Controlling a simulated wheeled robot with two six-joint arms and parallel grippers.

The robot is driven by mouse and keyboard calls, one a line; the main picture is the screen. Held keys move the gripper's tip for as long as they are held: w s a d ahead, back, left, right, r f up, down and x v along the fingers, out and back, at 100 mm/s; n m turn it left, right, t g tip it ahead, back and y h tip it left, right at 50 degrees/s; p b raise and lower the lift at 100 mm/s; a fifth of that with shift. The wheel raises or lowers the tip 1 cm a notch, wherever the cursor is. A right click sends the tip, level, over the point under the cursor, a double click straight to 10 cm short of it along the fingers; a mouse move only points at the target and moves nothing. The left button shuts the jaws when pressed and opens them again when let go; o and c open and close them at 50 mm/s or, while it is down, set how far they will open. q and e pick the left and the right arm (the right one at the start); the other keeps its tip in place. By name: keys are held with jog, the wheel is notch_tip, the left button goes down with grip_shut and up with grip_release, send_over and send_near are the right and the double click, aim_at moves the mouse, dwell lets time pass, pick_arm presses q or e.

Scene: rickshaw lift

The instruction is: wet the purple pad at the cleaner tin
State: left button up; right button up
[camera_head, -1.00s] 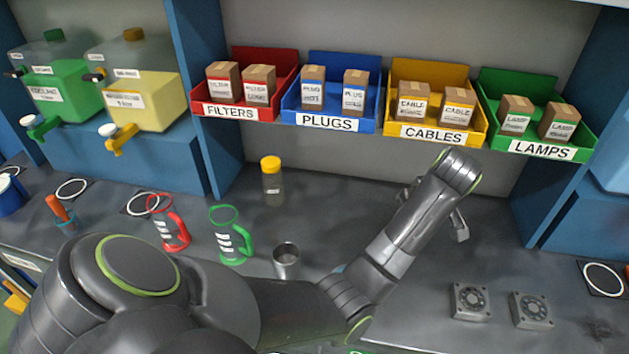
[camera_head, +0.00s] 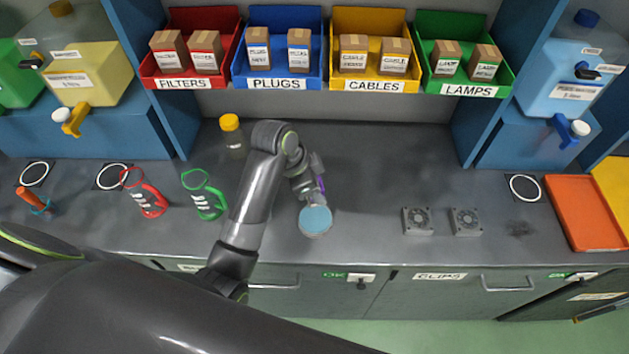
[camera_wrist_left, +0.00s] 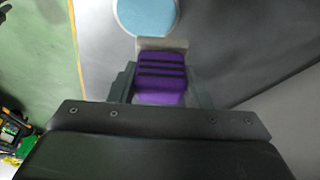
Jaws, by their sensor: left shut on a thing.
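The cleaner tin (camera_head: 315,221) shows as a round, light blue top near the counter's front edge. It also shows at the top of the left wrist view (camera_wrist_left: 146,14). My left gripper (camera_head: 311,182) is shut on the purple pad (camera_head: 320,183), just behind the tin in the head view. In the left wrist view the pad (camera_wrist_left: 160,80) is a purple block with dark stripes between the fingers, with a pale end towards the tin. I cannot tell whether it touches the tin. My right gripper is not in view.
A yellow-capped jar (camera_head: 231,134) and green (camera_head: 205,198) and red (camera_head: 149,198) handled jugs stand left of my arm. Labelled bins line the back.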

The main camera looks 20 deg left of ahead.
aim_at(312, 206)
pick_arm(q)
jog(key=shift+s+d+r+m+g+p, duration=0.15)
jog(key=shift+s+r+m+g+p, duration=0.1)
jog(key=shift+s+m, duration=0.25)
jog(key=shift+s+d+r+m+g+p, duration=0.15)
jog(key=shift+s+r+m, duration=0.15)
jog(key=shift+m, duration=0.4)
jog(key=shift+s+f+m, duration=0.1)
jog(key=shift+s+m, duration=0.2)
jog(key=shift+m, duration=0.1)
notch_tip(312, 206, down, 6)
jog(key=b, duration=0.7)
jog(key=shift+f+b, duration=0.4)
jog(key=shift+f, duration=0.05)
jog(key=shift+s+f+p, duration=0.1)
jog(key=shift+p, duration=0.3)
dwell(1.4)
notch_tip(312, 206, up, 7)
jog(key=p, duration=0.8)
